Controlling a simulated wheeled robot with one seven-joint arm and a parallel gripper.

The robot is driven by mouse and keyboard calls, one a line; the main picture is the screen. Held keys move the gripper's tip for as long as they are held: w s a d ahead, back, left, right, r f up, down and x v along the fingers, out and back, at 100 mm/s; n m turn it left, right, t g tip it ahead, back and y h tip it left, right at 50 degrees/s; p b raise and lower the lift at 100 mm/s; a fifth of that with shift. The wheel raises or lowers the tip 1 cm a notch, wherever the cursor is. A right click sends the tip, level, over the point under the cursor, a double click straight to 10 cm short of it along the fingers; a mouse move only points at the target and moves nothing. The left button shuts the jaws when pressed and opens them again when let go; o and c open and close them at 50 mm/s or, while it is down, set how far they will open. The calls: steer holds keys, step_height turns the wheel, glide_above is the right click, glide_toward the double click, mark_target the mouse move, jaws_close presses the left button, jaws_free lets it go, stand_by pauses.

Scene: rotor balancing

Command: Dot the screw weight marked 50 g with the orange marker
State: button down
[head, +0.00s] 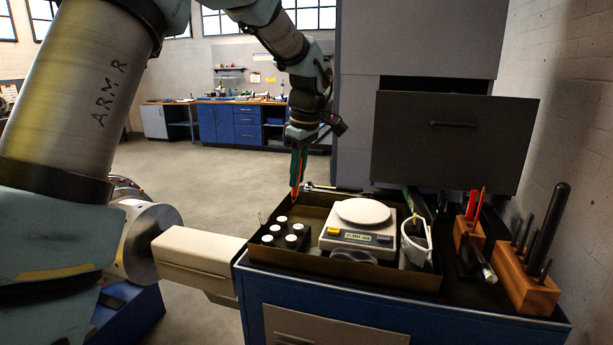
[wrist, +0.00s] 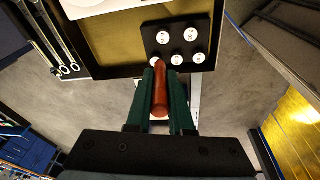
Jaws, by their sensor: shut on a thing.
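My gripper (head: 298,172) is shut on the orange marker (head: 294,192) and holds it pointing down, above the back left of the tray. In the wrist view the marker (wrist: 161,95) lies between the green fingers of my gripper (wrist: 163,75). The screw weights (head: 282,219) stand in a black block (wrist: 175,45) with their white tops up. In the wrist view the marker's far end overlaps the edge of one white top (wrist: 157,62); I cannot tell whether it touches. The markings are too small to read surely, so I cannot tell which weight is 50 g.
The shallow tray (head: 330,262) also holds a scale (head: 357,236) with a round white pan and a white cup-like thing (head: 416,243). Wooden holders (head: 525,284) with upright tools stand at the right. Wrenches (wrist: 50,40) lie beside the tray.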

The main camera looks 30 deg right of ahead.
steer(key=shift+s+d+f+b, duration=0.1)
steer(key=shift+s+f+b, duration=0.05)
steer(key=shift+f+b, duration=0.6)
steer(key=shift+s+d+f+b, duration=0.1)
steer(key=shift+s+f+b, duration=0.1)
steer(key=shift+f+b, duration=0.5)
steer(key=shift+s+d+f+b, duration=0.15)
steer(key=shift+f+b, duration=0.3)
steer(key=shift+f, duration=0.55)
steer(key=shift+s+f+b, duration=0.1)
steer(key=shift+f+b, duration=0.5)
steer(key=shift+f, duration=0.25)
stand_by(0.9)
steer(key=shift+r, duration=0.1)
step_height(320, 180, up, 7)
steer(key=p, duration=0.5)
stand_by(0.4)
